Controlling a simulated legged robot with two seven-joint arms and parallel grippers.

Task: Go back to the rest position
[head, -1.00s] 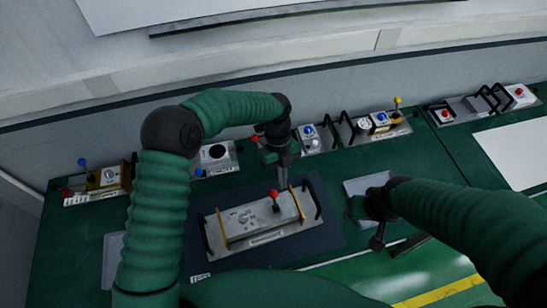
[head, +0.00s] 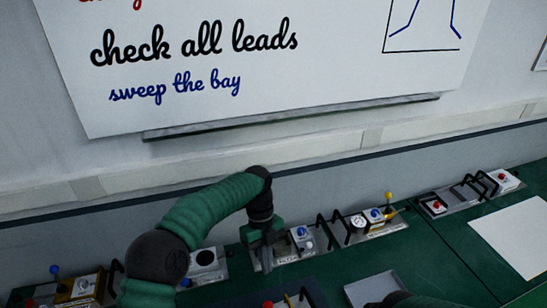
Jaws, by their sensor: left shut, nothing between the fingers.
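My left arm comes in from the left, and its elbow bends over the bench. My left gripper (head: 265,262) points down above the green bench (head: 440,268), in front of the back row of panels. Its fingers are together with nothing between them. Only a dark green piece of my right arm shows at the bottom edge; its gripper is out of view.
A grey tray (head: 372,288) lies at the front. A whiteboard (head: 260,60) hangs above. A white sheet (head: 515,237) lies right.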

